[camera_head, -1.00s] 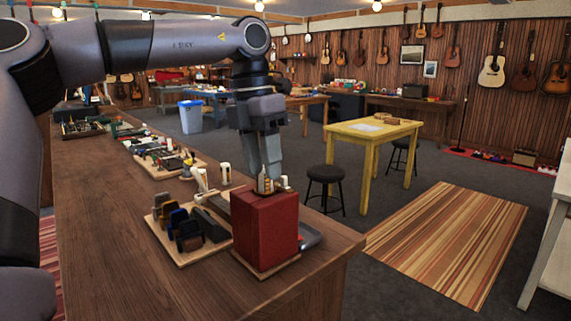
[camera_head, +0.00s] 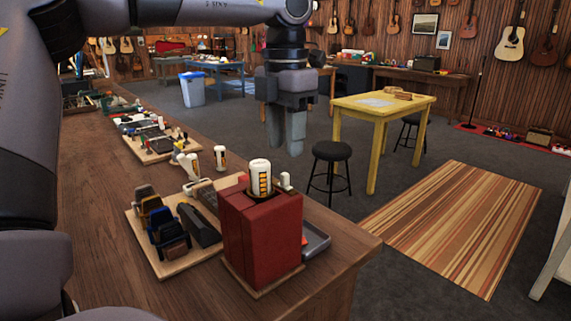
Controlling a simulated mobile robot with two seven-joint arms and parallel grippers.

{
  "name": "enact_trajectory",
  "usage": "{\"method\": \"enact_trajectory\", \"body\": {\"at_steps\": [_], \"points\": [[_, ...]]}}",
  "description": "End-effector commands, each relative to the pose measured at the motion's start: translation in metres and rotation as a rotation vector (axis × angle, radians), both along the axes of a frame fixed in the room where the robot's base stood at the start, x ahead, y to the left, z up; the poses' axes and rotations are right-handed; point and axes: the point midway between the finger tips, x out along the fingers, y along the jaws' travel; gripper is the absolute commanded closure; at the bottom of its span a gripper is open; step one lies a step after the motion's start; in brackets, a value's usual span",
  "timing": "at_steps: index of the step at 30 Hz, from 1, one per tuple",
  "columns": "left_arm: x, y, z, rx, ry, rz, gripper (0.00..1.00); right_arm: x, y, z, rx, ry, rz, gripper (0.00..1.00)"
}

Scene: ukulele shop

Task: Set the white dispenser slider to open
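A white cylinder with a yellow-and-black label (camera_head: 261,179) stands upright in the top of a red block (camera_head: 262,235) near the bench's right end. A small white peg-like piece (camera_head: 285,181) sits just right of it on the block. I cannot tell which white piece is the dispenser slider, or its setting. My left gripper (camera_head: 286,145) hangs fingers down in the air, above and right of the white cylinder in the picture, apart from it. Nothing shows between its fingers; their gap is unclear. My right gripper is not in view.
Left of the block, a wooden board (camera_head: 180,262) holds dark clamp-like pieces. Small white containers (camera_head: 220,158) stand behind it. A grey tray (camera_head: 316,240) lies right of the block near the bench edge. A black stool (camera_head: 332,152) and yellow table (camera_head: 381,105) stand beyond.

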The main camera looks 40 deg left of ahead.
Motion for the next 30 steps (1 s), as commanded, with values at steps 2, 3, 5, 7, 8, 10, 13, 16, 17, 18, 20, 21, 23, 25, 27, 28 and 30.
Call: {"method": "enact_trajectory", "body": {"at_steps": [2,3,5,7,8,10,13,16,17,18,20,21,23,25,27,28,30], "points": [[-0.001,0.0,-0.013,-0.001,0.004,-0.002,0.61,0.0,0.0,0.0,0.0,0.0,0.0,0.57],[-0.001,0.0,-0.02,-0.002,0.004,-0.002,0.61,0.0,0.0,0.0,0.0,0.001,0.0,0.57],[-0.001,0.0,-0.029,-0.002,0.004,-0.001,0.61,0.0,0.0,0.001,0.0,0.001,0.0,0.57],[-0.001,0.0,-0.039,-0.001,0.004,-0.002,0.61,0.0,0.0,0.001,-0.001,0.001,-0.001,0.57],[-0.001,0.0,-0.043,-0.001,0.003,-0.001,0.61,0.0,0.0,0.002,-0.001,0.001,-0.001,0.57],[-0.001,0.0,-0.051,0.0,0.003,-0.001,0.61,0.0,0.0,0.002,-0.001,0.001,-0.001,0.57],[-0.001,0.0,-0.058,0.0,0.002,0.0,0.61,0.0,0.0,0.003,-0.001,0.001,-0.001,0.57],[-0.001,0.0,-0.061,0.001,0.002,0.0,0.61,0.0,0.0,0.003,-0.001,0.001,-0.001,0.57],[-0.001,0.0,-0.061,0.001,0.001,0.0,0.61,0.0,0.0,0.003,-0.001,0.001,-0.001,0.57],[-0.001,0.0,-0.061,0.001,0.001,0.0,0.61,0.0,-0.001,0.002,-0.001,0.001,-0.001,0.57],[0.0,0.0,-0.061,0.001,0.001,0.0,0.61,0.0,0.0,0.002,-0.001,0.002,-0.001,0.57],[0.0,0.0,-0.061,0.001,0.001,0.0,0.61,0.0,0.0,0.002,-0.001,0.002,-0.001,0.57],[0.0,0.0,-0.061,0.001,0.001,0.0,0.7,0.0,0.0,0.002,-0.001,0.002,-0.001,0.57],[0.0,0.0,-0.061,0.001,0.001,0.0,0.93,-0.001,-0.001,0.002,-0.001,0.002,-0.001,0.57],[0.0,0.0,-0.061,0.001,0.001,0.0,1.0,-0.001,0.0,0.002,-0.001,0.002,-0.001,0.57],[0.0,0.0,-0.061,0.001,0.001,0.0,1.0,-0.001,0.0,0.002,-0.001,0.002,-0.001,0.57],[0.0,0.0,-0.06,0.001,0.0,0.0,1.0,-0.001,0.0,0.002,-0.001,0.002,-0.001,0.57]]}}
